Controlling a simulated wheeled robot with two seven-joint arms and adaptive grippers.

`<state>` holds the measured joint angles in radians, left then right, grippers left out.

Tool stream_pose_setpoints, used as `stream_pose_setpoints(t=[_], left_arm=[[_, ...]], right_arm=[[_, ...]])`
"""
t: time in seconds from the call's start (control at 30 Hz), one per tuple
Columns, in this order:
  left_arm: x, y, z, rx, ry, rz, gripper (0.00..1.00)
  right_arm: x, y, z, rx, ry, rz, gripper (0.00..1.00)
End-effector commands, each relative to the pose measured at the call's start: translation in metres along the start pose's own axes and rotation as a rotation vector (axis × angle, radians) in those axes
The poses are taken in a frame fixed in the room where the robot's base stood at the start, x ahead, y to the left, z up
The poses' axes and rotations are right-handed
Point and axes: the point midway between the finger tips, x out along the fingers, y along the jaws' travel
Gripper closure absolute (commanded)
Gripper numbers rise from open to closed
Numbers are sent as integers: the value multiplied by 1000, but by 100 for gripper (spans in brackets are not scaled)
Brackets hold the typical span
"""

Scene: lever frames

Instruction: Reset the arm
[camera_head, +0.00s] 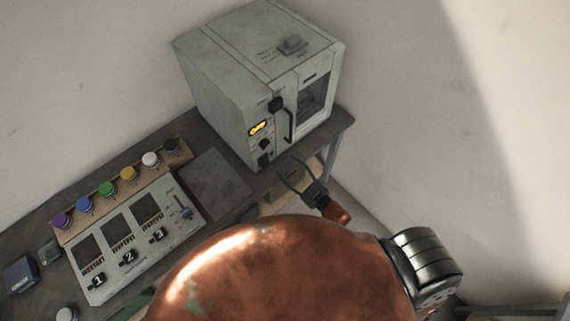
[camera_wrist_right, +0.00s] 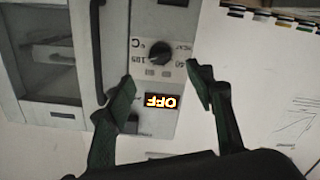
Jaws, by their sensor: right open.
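My right gripper (camera_head: 300,180) is in front of the grey oven-like machine (camera_head: 222,75), near its lower front edge. In the right wrist view the two dark green fingers of my right gripper (camera_wrist_right: 158,95) are spread apart with nothing between them. Beyond them the machine's front panel (camera_wrist_right: 150,15) shows a black round knob (camera_wrist_right: 154,54), a lit display (camera_wrist_right: 161,102) reading OFF upside down, and a dark door handle (camera_wrist_right: 97,45). My copper-coloured arm (camera_head: 290,265) covers the bottom middle of the head view. My left gripper is not in view.
The dark bench (camera_head: 335,122) carries the machine. At left is a panel (camera_head: 190,238) with three dark windows and numbered switches, beside a wooden strip (camera_head: 98,208) with several coloured caps. A flat grey plate (camera_head: 213,185) lies between panel and machine. Open space lies right of the bench.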

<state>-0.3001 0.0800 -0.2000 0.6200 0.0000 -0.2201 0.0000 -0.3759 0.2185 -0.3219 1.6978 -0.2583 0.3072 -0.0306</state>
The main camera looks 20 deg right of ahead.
Motion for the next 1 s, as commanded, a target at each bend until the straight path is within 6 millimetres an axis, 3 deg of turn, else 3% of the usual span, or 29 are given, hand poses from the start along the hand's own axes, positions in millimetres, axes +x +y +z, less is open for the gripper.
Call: stream_pose_setpoints(t=[0.47,0.57,0.67,0.87,1.0], left_arm=[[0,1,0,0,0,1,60],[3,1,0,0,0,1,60],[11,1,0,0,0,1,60],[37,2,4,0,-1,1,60],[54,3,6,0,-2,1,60]], right_arm=[[0,0,0,0,0,0,51],[-1,-2,12,5,-19,0,51],[-6,-11,50,22,-82,-3,51],[-38,-42,182,88,-316,-13,51],[-76,-69,274,139,-495,-20,51]])
